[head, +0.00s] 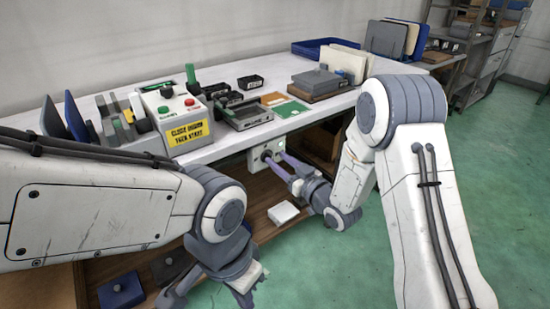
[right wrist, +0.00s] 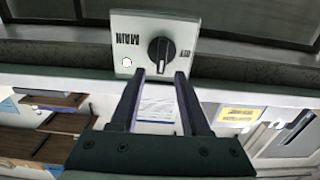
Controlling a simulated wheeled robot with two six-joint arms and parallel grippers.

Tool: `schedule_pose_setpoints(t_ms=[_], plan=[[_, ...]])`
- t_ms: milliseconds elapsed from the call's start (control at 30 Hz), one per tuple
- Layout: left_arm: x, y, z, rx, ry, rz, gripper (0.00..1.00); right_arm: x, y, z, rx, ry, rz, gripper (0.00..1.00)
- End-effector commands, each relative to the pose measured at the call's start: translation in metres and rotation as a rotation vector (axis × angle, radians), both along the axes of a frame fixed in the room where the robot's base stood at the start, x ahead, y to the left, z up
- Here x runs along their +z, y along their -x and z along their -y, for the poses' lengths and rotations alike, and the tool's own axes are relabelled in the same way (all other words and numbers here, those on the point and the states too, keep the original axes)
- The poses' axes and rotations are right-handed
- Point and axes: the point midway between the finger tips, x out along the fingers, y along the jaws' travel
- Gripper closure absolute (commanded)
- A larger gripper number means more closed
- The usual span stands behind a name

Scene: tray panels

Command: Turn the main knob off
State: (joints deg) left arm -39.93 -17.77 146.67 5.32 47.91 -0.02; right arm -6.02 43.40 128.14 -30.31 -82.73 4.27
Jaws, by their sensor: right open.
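The main knob (right wrist: 161,55) is a black round dial with a raised grip bar, on a light grey box (right wrist: 124,35) marked MAIN. The label appears upside down in the right wrist view. The grip bar stands roughly upright in that picture. In the head view the box (head: 254,161) is on the bench's front, partly hidden by my right gripper (head: 274,161). In the right wrist view my right gripper (right wrist: 159,75) is open, its fingertips either side of the knob's lower edge; contact cannot be told. My left gripper (head: 246,286) hangs low, away from the knob; its jaws are unclear.
A control box (head: 182,122) with buttons and a yellow label stands on the bench (head: 226,142). Below, a white block (head: 284,213) lies on the wooden shelf (head: 262,222). A blue tray (head: 322,47) is at the back. Green floor (head: 355,270) is open between my arms.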

Motion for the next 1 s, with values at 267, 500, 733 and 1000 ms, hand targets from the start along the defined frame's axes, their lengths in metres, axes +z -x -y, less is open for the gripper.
schedule_pose_setpoints(t_ms=[267,500,733,1000], plan=[[-0.003,0.0,0.0,0.0,0.0,0.0,1.0,0.0,-0.023,-0.017,0.0,0.0,0.0,0.54],[-0.003,0.0,0.0,0.0,0.0,0.0,1.0,0.0,-0.024,-0.017,-0.001,0.001,-0.001,0.54],[-0.003,0.0,0.0,0.0,0.0,0.0,1.0,0.0,-0.024,-0.017,-0.002,0.001,-0.001,1.0],[-0.003,0.0,0.0,0.0,0.0,0.0,1.0,-0.003,-0.024,-0.012,-0.004,0.005,-0.009,1.0]])
